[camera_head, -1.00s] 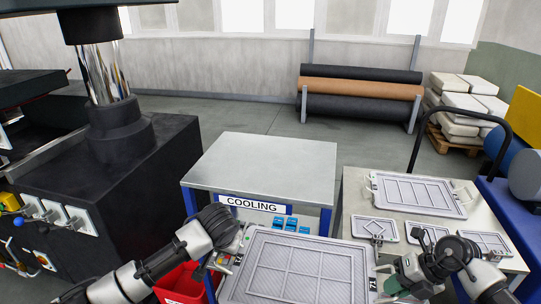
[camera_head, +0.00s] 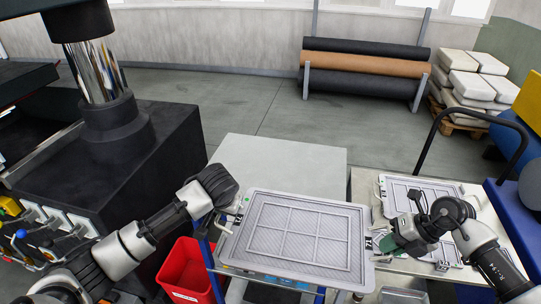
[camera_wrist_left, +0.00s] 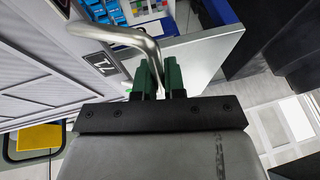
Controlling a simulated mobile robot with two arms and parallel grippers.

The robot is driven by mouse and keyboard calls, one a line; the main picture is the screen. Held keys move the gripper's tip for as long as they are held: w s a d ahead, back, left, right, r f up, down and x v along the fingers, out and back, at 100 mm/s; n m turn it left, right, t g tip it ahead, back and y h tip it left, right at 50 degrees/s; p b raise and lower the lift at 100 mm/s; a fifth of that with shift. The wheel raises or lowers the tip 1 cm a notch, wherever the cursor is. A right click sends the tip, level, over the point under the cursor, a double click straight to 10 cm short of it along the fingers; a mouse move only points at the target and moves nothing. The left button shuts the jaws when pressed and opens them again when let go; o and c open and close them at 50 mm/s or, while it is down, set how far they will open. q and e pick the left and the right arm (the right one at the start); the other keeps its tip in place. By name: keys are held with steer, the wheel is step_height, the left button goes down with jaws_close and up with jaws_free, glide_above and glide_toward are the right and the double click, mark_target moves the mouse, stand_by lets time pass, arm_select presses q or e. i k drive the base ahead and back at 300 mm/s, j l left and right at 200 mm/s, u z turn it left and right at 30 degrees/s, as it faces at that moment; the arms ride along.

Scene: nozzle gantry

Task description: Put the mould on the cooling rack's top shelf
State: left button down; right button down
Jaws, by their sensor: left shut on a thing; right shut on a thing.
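The mould, a flat grey tray-like plate (camera_head: 258,268) with a panelled grid face, is held between my two arms, roughly level. It hides the front edge of the cooling rack's grey top shelf (camera_head: 280,155); I cannot tell whether it touches the shelf. My left gripper (camera_head: 226,226) is shut on the mould's left handle. The left wrist view shows its green fingers (camera_wrist_left: 158,78) on the bent metal handle (camera_wrist_left: 120,36), beside the mould's edge (camera_wrist_left: 50,70). My right gripper (camera_head: 382,243) is shut at the mould's right side; its handle is mostly hidden.
The top shelf's visible part is bare. A table (camera_head: 365,190) on the right carries another plate (camera_head: 430,190). A red bin (camera_head: 187,270) stands at lower left, beside the dark press (camera_head: 150,165). A blue cart with a black handle (camera_head: 497,117) is at far right.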

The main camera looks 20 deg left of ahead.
mark_target(275, 171)
steer(key=i+j, duration=0.75)
steer(key=i, duration=0.15)
